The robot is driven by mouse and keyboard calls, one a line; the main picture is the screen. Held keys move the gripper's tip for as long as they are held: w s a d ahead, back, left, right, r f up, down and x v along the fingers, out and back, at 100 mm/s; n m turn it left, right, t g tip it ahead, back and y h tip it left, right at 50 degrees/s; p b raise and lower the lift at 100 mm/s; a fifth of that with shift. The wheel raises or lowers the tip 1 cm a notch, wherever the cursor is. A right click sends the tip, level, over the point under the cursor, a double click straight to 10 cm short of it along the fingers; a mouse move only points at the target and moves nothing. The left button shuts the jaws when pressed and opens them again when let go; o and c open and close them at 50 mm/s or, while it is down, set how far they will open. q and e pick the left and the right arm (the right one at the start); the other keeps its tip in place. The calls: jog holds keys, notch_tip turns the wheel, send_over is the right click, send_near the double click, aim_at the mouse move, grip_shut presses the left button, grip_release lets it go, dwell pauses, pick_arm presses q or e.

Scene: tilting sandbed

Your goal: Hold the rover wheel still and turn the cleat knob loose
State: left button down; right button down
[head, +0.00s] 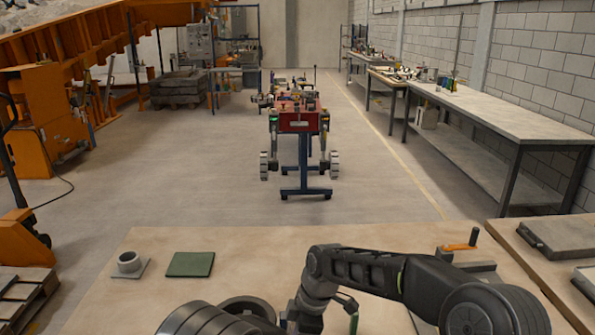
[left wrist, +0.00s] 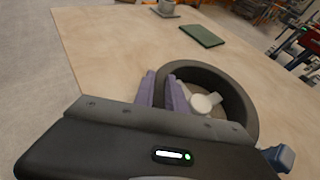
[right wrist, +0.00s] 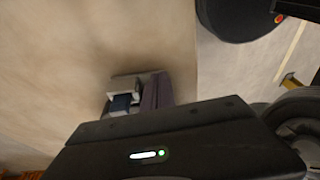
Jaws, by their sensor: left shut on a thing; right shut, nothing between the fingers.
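The rover wheel (left wrist: 240,92) is a dark, open ring on the table in the left wrist view, and part of it shows at the bottom of the head view (head: 250,304). My left gripper (left wrist: 166,78) is shut on the wheel's near left rim, its purple fingers at the wall. A pale round piece (left wrist: 202,103), perhaps the cleat knob, shows inside the ring, partly hidden. My right gripper (right wrist: 152,90) is shut and empty over the table. A small grey and dark blue piece (right wrist: 124,98) shows beside its purple finger; I cannot tell whether they touch.
A green pad (head: 190,264) and a grey cup-like ring on a plate (head: 130,263) lie at the table's left. A fixture with an orange handle (head: 460,246) stands at the right. The table middle beyond the wheel is clear. A red cart (head: 300,122) stands farther back.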

jog(key=shift+w+a, duration=0.1)
jog(key=shift+a, duration=0.15)
dwell(0.5)
jog(key=shift+w, duration=1)
jog(key=shift+w+a+r, duration=0.1)
jog(key=shift+w+a, duration=0.05)
jog(key=shift+a, duration=0.05)
jog(key=shift+w+d, duration=0.1)
jog(key=shift+d, duration=0.05)
dwell(0.3)
jog(key=shift+w+d, duration=0.1)
jog(key=shift+d, duration=0.2)
jog(key=shift+d, duration=0.1)
